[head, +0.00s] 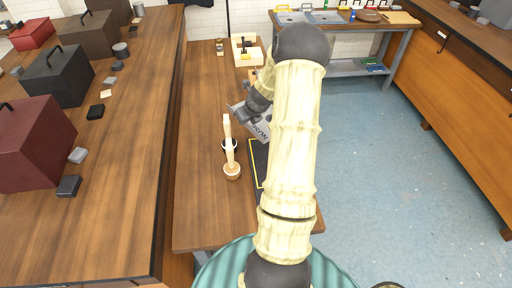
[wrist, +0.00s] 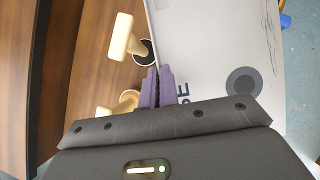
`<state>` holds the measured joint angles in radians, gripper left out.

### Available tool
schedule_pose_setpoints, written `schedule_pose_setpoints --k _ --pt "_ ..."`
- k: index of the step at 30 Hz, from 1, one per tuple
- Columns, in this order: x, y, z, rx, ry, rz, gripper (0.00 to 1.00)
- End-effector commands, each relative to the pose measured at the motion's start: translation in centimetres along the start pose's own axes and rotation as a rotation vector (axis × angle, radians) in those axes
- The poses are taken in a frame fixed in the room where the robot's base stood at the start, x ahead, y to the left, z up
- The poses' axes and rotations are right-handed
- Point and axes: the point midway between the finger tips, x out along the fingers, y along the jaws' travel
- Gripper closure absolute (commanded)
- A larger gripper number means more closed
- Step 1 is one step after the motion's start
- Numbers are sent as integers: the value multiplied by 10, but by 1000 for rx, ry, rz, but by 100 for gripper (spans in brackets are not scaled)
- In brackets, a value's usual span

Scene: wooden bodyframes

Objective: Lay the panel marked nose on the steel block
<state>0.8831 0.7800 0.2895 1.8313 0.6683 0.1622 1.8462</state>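The grey panel (head: 262,128) hangs at my gripper in the head view, over the middle of the narrow workbench, with dark lettering on it. In the wrist view the pale panel (wrist: 210,50) fills the right half; the letters "SE" show beside the fingers, and a dark grey disc lies on its face. My gripper (head: 242,112) is at the panel's left edge. Its purple fingers (wrist: 158,86) are close together on that edge, and the panel seems pinched between them. I cannot make out the steel block; the panel and my arm cover part of the bench.
Two wooden-handled tools (head: 228,128) (head: 232,170) stand left of the panel. A dark mat with a yellow outline (head: 258,160) lies partly behind my arm. A cream tray (head: 240,60) is at the bench's far end. The bench's left front is clear.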

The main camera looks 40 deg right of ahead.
Motion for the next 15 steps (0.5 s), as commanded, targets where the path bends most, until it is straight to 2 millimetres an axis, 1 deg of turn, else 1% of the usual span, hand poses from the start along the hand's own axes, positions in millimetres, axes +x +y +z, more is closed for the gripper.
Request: schedule_pose_setpoints --k 1,9,12,15 --pt "4 2 -13 52 4 -25 100" --pt "22 11 -65 278 7 -153 100" --pt "26 15 -80 344 5 -194 100" --pt "29 18 -92 393 5 -225 100"
